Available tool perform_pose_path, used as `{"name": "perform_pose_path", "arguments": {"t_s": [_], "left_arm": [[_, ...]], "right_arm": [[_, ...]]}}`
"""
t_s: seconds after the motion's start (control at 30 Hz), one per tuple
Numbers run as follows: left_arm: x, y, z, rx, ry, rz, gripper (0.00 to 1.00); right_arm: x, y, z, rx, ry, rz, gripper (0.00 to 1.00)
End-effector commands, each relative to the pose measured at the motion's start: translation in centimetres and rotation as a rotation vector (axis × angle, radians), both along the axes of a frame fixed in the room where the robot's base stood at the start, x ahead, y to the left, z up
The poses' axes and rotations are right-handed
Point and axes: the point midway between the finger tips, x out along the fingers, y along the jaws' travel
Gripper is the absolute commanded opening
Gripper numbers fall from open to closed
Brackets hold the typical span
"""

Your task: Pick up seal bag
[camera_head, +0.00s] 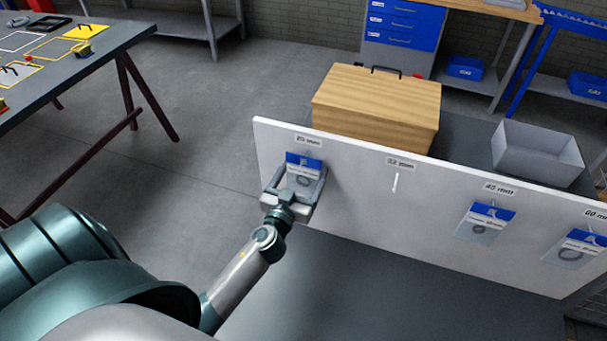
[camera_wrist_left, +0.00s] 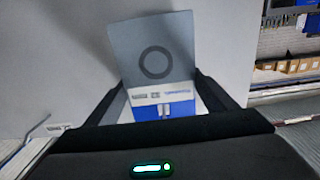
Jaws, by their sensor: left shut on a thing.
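A clear seal bag (camera_head: 304,178) with a blue and white header and a dark ring inside is at the left end of the white board, under its leftmost size label. My left gripper (camera_head: 294,188) is shut on this bag, with a finger at each side of it. In the left wrist view the bag (camera_wrist_left: 157,62) stands between the two fingers (camera_wrist_left: 166,92), its ring plain to see. I cannot tell whether the bag still touches its hook. Two more seal bags hang at the right, one under the 45 mm label (camera_head: 484,222) and one under the 60 mm label (camera_head: 575,249). My right gripper is not in view.
The white board (camera_head: 370,205) stands upright close to my left gripper. The hook under the 32 mm label (camera_head: 395,183) is bare. Behind the board are a wooden box (camera_head: 375,100) and a grey open bin (camera_head: 535,155). A dark table (camera_head: 90,60) stands at the far left, with clear floor between.

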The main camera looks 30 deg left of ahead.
Motion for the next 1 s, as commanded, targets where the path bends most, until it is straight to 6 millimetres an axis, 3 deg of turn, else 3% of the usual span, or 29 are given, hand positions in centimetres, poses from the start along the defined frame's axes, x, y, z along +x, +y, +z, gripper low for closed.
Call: {"name": "perform_pose_path", "arguments": {"t_s": [0.27, 0.8, 1.0], "left_arm": [[0.0, 0.0, 1.6, 0.001, -0.003, -0.002, 0.56], [-11.5, -2.7, 0.9, -0.002, 0.003, 0.001, 0.56], [-15.0, -3.6, 1.1, -0.001, 0.002, 0.001, 0.56]], "right_arm": [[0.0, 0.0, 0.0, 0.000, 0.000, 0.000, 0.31], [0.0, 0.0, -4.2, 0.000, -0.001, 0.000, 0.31], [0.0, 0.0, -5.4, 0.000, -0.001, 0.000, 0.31]]}}
